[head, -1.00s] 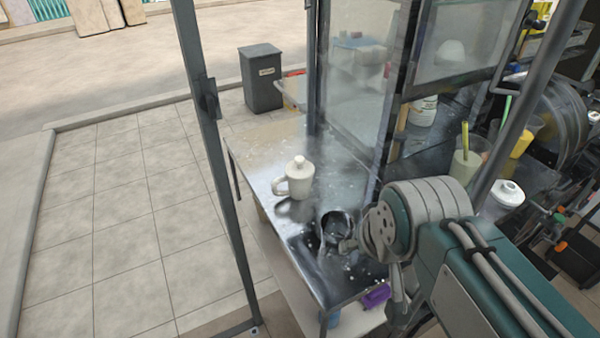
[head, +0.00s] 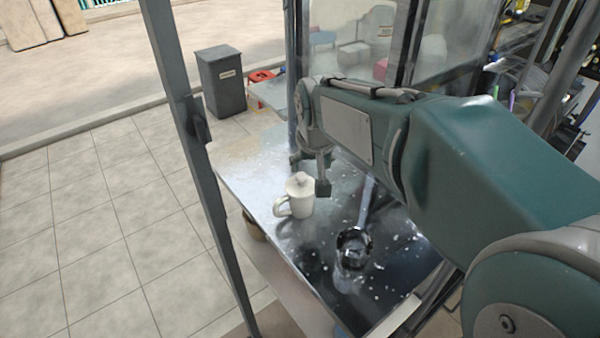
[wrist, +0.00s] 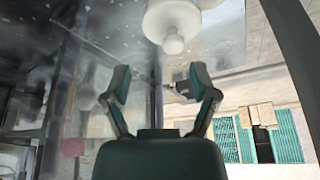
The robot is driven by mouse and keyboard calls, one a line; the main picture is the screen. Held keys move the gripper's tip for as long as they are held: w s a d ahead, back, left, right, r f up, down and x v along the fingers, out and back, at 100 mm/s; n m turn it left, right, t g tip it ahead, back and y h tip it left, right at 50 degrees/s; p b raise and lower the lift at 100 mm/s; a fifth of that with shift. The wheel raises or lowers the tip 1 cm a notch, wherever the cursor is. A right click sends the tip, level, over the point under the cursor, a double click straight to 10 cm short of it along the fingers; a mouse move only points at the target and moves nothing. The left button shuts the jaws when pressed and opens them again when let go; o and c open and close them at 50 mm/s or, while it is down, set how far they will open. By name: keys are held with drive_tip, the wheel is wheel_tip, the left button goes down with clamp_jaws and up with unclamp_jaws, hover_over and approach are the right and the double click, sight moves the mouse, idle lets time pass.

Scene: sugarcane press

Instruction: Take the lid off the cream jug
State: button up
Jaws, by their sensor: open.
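The cream jug (head: 297,205) is a cream-white mug-shaped jug with a handle on its left, standing upright on the metal counter. Its lid (head: 299,184) with a round knob sits on top. In the wrist view the lid's knob (wrist: 173,43) shows at the top centre, beyond my fingertips. My gripper (head: 312,176) is just behind and right of the lid, and one finger hangs close to the jug's right side. In the wrist view my gripper (wrist: 161,82) is open, with nothing between its fingers. Whether a finger touches the jug cannot be told.
A dark round pan (head: 354,247) with a long handle lies on the metal counter (head: 245,175) right of the jug. A grey post (head: 190,130) stands at the counter's left. Glass panels (head: 350,45) rise behind. A grey bin (head: 221,80) stands on the paving.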

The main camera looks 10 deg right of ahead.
sight(299, 175)
drive_tip(key=shift+w+a+f, duration=0.3)
drive_tip(key=shift+a+f, duration=0.25)
drive_tip(key=shift+f, duration=0.05)
drive_tip(key=shift+w+a+f, duration=0.25)
drive_tip(key=shift+a+f, duration=0.3)
drive_tip(key=shift+f, duration=0.05)
drive_tip(key=x, duration=0.3)
drive_tip(key=shift+w+d, duration=0.25)
drive_tip(key=shift+d, duration=0.05)
drive_tip(key=shift+d+f, duration=0.15)
drive_tip(key=shift+d, duration=0.25)
drive_tip(key=shift+a, duration=0.5)
clamp_jaws()
